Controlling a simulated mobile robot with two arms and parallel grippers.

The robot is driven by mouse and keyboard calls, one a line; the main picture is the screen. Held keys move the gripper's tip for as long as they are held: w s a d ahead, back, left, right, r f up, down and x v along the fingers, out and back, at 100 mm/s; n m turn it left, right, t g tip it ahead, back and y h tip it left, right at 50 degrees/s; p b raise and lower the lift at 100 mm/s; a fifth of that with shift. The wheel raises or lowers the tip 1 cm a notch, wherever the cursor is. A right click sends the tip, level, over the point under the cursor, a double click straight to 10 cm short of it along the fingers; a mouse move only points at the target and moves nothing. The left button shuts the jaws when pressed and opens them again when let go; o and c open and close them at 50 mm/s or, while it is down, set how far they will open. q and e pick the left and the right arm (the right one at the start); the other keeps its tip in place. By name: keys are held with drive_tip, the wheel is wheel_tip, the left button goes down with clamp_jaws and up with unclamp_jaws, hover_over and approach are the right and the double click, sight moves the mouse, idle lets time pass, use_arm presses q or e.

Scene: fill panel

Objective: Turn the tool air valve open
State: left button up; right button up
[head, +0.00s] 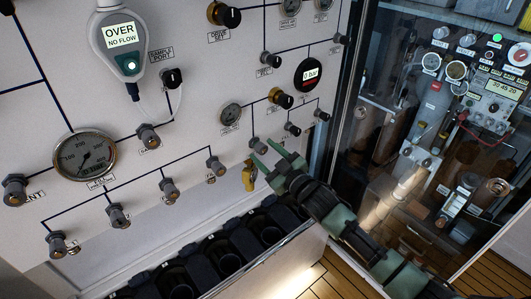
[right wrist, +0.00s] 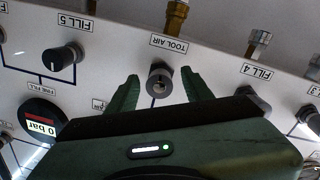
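The tool air valve (right wrist: 160,82) is a small grey metal knob on the white panel, below its TOOL AIR label (right wrist: 170,43) in the right wrist view. It also shows in the head view (head: 257,143), just left of my fingertips. My right gripper (right wrist: 156,88) is open, with one green finger on each side of the valve. A gap shows between each finger and the valve, and I cannot tell how deep the fingers reach. In the head view my right gripper (head: 267,153) comes in from the lower right. My left gripper is not in view.
A brass fitting (head: 249,175) hangs just below the valve. The FILL 5 knob (right wrist: 62,58) and FILL 4 valve (right wrist: 252,98) sit at either side. A display (head: 309,72) reads 0 bar. Dark bottle holders (head: 225,262) line the panel's foot, and a glass pane stands at right.

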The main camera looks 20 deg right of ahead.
drive_tip(key=b+v, duration=0.2)
drive_tip(key=v, duration=0.5)
drive_tip(key=shift+s, duration=0.4)
drive_tip(key=shift+d, duration=0.15)
drive_tip(key=s+d+f+m+g+h, duration=0.1)
drive_tip(key=d+f+g+h, duration=0.1)
drive_tip(key=f, duration=0.8)
drive_tip(key=s+d+f+m+g+h, duration=0.1)
drive_tip(key=d+f+m, duration=0.15)
drive_tip(key=f, duration=0.65)
drive_tip(key=s+d+f+m+g+h, duration=0.1)
drive_tip(key=s+f+g, duration=0.2)
drive_tip(key=s+f, duration=0.6)
drive_tip(key=s+d+f+g+h, duration=0.15)
drive_tip(key=s+f, duration=0.25)
drive_tip(key=f, duration=0.9)
drive_tip(key=s+a+f+g, duration=0.2)
drive_tip(key=s+f, duration=0.4)
drive_tip(key=s, duration=0.6)
drive_tip(key=s+a+f+m+g, duration=0.1)
drive_tip(key=s+f, duration=0.5)
drive_tip(key=s, duration=0.6)
drive_tip(key=s+a+f+g, duration=0.3)
drive_tip(key=s+f+g, duration=0.2)
drive_tip(key=s, duration=0.7)
drive_tip(key=shift+s+a+f+g, duration=0.25)
drive_tip(key=shift+f+g, duration=0.1)
drive_tip(key=shift+f, duration=0.5)
